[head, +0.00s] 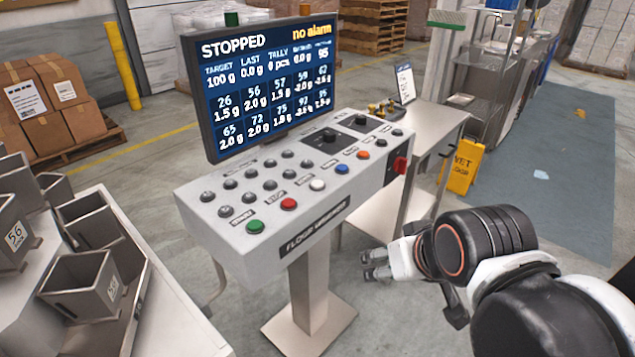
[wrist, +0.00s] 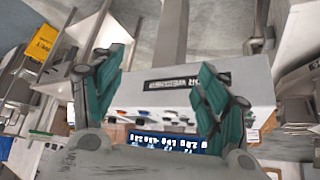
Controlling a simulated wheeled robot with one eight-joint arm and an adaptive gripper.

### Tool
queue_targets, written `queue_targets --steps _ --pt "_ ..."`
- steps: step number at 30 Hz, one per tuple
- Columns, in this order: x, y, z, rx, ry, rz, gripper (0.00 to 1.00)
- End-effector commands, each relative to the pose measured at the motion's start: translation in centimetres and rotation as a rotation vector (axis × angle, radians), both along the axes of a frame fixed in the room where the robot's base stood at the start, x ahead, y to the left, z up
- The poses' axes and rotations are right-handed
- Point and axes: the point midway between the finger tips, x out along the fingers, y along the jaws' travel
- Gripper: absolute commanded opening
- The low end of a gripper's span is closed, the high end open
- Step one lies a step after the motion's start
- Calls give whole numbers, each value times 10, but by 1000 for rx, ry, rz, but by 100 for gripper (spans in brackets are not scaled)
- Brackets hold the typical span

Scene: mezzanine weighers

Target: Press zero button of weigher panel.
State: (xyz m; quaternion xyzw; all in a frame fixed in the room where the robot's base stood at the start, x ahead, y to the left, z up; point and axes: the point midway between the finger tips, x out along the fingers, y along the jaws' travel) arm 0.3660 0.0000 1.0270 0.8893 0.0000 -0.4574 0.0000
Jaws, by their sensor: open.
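The weigher panel (head: 300,205) is a grey sloped console on a post, with a row of coloured buttons along its front. The labels are too small to tell which is zero. Grey buttons sit behind them. My gripper (head: 374,265) is open and empty, to the right of the post and below the panel's front. In the wrist view, the panel (wrist: 245,80) appears upside down beyond my gripper's open teal fingers (wrist: 161,62).
A screen (head: 262,85) reading STOPPED and no alarm stands behind the buttons. A red mushroom knob (head: 400,164) is on the panel's right end. A side table (head: 440,125) and a yellow wet-floor sign (head: 463,166) stand to the right. Metal bins (head: 85,280) are at the left.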

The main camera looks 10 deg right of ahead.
Motion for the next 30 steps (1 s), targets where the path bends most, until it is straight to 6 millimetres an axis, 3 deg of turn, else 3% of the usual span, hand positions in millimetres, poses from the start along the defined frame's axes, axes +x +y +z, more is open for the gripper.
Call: queue_targets --steps 1,6,9,30 --pt "0 0 0 0 0 0 55" --pt "0 0 0 0 0 0 16" --pt "0 0 0 0 0 0 0" --pt "0 0 0 0 0 0 0"
